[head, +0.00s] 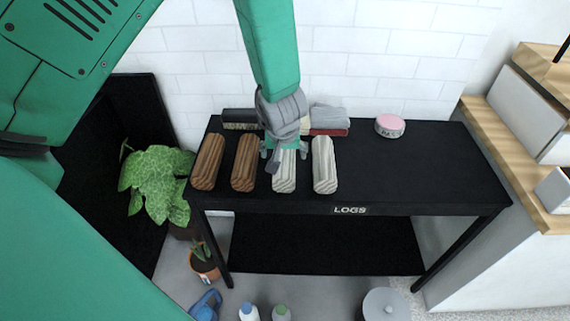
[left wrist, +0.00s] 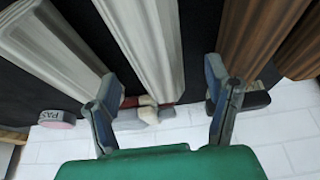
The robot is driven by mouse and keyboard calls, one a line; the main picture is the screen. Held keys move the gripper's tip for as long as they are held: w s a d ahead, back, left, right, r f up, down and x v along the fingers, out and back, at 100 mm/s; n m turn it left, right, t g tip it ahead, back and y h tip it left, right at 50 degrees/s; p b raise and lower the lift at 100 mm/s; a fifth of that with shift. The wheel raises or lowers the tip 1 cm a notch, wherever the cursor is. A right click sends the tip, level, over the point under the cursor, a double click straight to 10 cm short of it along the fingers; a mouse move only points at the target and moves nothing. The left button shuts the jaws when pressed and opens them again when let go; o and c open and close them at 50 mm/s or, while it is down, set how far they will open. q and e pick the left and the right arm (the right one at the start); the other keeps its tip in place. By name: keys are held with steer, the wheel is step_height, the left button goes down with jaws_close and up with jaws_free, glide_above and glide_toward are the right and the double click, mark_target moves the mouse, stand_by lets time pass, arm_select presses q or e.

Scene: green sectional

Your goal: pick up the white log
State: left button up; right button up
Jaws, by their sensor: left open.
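Two white logs lie side by side on the black table (head: 430,165). The left white log (head: 284,178) is partly hidden under my left gripper (head: 284,154). The right white log (head: 324,165) lies just beside it, apart from the gripper. In the left wrist view, the fingers of my left gripper (left wrist: 163,80) are spread apart, with one white log (left wrist: 148,45) between them. The other white log (left wrist: 50,45) lies outside the fingers at the left. I see no grip on any log. My right gripper is not in view.
Two brown logs (head: 208,162) (head: 245,163) lie left of the white ones. Behind the logs are grey and dark rolled items (head: 330,117) near the white brick wall. A round pink-topped tin (head: 390,125) stands to the right. The table's right side is clear.

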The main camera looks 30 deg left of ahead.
mark_target(285, 155)
arm_select(q)
steer(key=x, duration=0.2)
steer(key=b+x, duration=0.1)
steer(key=shift+d+f, duration=0.15)
steer(key=shift+d, duration=0.15)
steer(key=shift+w+a+f, duration=0.1)
steer(key=shift+w+f, duration=0.05)
steer(key=shift+f, duration=0.2)
steer(key=shift+a+r, duration=0.1)
steer(key=shift+a, duration=0.05)
steer(key=c, duration=1.5)
